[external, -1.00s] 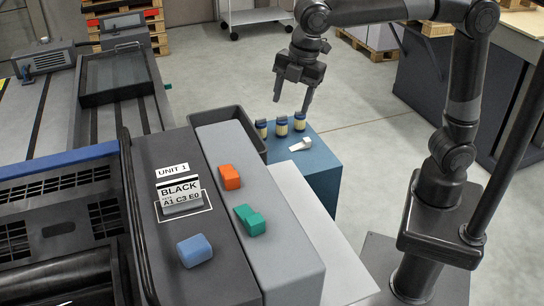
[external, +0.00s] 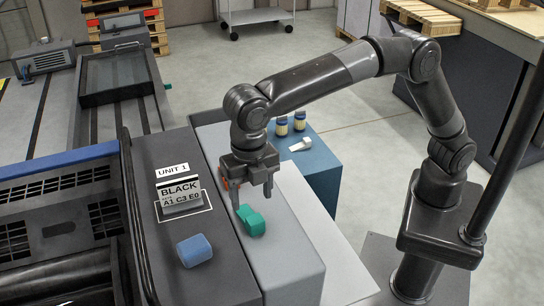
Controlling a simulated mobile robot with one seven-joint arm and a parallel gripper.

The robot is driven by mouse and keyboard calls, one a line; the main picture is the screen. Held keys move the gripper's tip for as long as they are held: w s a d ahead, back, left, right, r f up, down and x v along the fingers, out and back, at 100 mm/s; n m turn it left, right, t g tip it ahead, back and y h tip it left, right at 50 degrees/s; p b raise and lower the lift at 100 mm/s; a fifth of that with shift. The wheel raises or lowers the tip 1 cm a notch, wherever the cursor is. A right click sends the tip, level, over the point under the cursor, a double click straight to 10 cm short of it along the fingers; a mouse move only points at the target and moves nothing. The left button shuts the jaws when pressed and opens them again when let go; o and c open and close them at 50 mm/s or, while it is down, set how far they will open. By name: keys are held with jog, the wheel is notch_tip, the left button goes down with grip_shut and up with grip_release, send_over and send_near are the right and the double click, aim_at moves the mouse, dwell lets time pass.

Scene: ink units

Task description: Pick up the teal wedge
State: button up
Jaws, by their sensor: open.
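The teal wedge (external: 251,221) lies on the light grey top of the long block beside the dark press unit. My gripper (external: 252,204) is open, its two fingers pointing down, just above and behind the wedge in the picture. No contact with the wedge can be made out, and nothing shows between the fingers. The orange block is mostly hidden behind my gripper; only a sliver of it (external: 223,184) shows at the left finger.
A blue block (external: 194,250) lies on the dark unit, left of the wedge. A black-and-white label block (external: 179,194) stands behind it. A blue cabinet (external: 324,172) with small jars and a white nozzle-like piece stands behind right. The grey top in front of the wedge is clear.

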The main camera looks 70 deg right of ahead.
aim_at(253, 216)
jog(key=shift+s+a+f, duration=0.1)
jog(key=shift+a+f, duration=0.05)
jog(key=shift+f, duration=1.6)
jog(key=shift+s+a+f, duration=0.1)
jog(key=shift+f, duration=1.6)
jog(key=shift+c, duration=0.6)
jog(key=c, duration=1)
jog(key=shift+o, duration=0.2)
jog(key=shift+r, duration=0.15)
